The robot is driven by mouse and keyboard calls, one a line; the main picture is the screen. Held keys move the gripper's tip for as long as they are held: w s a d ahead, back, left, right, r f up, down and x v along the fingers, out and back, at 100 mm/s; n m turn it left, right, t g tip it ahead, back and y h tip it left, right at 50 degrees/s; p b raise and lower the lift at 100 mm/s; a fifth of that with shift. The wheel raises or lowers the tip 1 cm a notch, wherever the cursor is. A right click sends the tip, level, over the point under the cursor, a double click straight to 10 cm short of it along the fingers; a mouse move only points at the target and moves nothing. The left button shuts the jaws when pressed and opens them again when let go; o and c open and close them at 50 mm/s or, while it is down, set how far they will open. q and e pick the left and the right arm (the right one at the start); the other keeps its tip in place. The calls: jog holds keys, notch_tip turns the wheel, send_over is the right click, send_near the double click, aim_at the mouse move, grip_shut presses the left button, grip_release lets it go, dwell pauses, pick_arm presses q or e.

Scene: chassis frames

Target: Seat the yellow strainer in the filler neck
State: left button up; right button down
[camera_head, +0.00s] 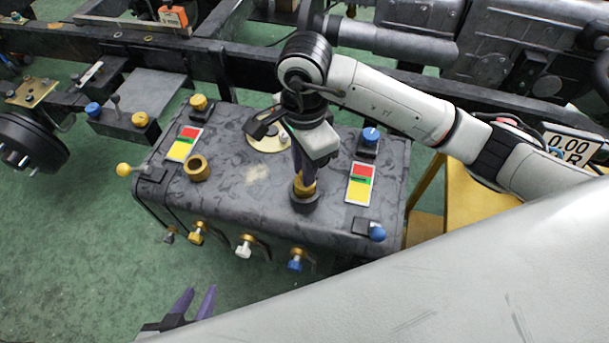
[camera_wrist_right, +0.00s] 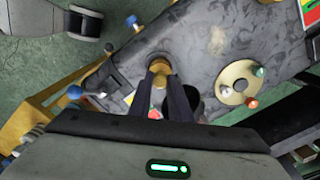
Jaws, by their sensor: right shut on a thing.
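The yellow strainer (camera_head: 304,189) is between the purple fingers of my right gripper (camera_head: 303,176), which is shut on it. In the right wrist view the strainer (camera_wrist_right: 159,66) shows between the fingertips. The dark round filler neck (camera_head: 306,203) is directly below the strainer in the head view, on the right part of the tank top. I cannot tell whether the strainer is above the neck or partly in it. My left gripper (camera_head: 198,292) is empty, with its two purple fingers apart, in front of the tank at the lower left.
The dark tank (camera_head: 235,205) carries a brass fitting (camera_head: 196,167), a pale round plate (camera_head: 265,139) behind my right gripper, coloured labels (camera_head: 360,184) and several knobs. Several valves (camera_head: 244,247) stick out along its front. A chassis rail runs behind. Green floor lies open at the left.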

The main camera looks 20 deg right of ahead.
notch_tip(320, 180, down, 3)
jog(key=shift+f, duration=0.15)
jog(key=shift+f+b, duration=0.2)
jog(key=shift+b, duration=0.1)
jog(key=c, duration=1.6)
grip_release()
jog(key=shift+c, duration=0.2)
jog(key=shift+r, duration=0.1)
